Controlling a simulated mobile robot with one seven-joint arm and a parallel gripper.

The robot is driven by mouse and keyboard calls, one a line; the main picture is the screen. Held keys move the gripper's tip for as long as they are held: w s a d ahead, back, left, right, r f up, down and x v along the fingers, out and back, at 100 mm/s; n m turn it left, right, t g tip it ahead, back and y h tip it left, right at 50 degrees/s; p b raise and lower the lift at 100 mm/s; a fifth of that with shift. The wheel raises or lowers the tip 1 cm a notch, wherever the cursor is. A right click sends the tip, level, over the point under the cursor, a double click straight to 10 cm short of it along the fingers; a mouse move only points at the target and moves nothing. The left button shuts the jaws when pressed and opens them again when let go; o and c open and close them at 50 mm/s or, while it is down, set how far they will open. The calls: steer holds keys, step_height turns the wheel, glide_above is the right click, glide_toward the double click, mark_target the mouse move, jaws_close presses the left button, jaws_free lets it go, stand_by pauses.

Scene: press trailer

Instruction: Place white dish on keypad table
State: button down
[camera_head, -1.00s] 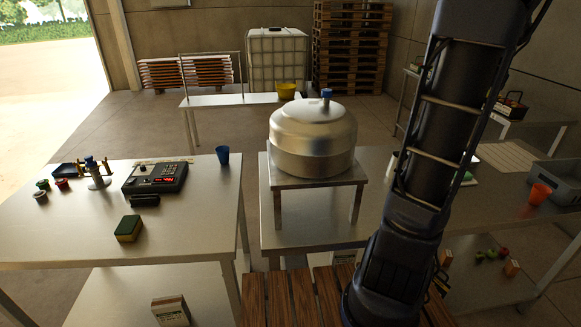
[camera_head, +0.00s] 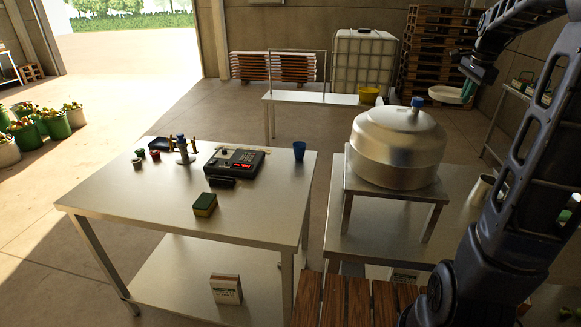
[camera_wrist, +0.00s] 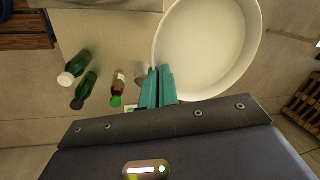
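The white dish (camera_wrist: 205,48) is a shallow round bowl. In the wrist view my gripper (camera_wrist: 157,88) has its teal fingers close together on the dish's near rim. In the head view the dish (camera_head: 446,94) hangs in the air at the upper right, beside my gripper (camera_head: 466,92). The keypad table (camera_head: 125,200) is the metal table at left, well away from the gripper. On it stands a black keypad device (camera_head: 235,165) with a red display.
The keypad table also holds a yellow-green sponge (camera_head: 205,204), a blue cup (camera_head: 299,151), and small jars and a stand at the back left. Its front left is clear. A large metal vessel (camera_head: 398,150) stands on a raised stand to the right, between gripper and keypad table.

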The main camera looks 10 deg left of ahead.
steer(key=a+n, duration=0.1)
steer(key=a, duration=0.4)
steer(key=w+a, duration=0.1)
steer(key=a, duration=0.4)
steer(key=w+a+n, duration=0.1)
steer(key=a, duration=0.4)
steer(key=shift+a+n+y, duration=0.2)
steer(key=shift+n+y, duration=0.1)
steer(key=s+a+n, duration=0.2)
steer(key=a+n, duration=0.1)
steer(key=a, duration=1.2)
steer(key=n+g+y, duration=0.1)
steer(key=n+g, duration=0.1)
steer(key=n, duration=0.2)
glide_above(283, 207)
step_height(283, 207, down, 18)
steer(key=f, duration=2)
steer(key=shift+s+d+f, duration=0.1)
steer(key=shift+d+f, duration=0.05)
steer(key=shift+d, duration=0.2)
steer(key=shift+f, duration=0.15)
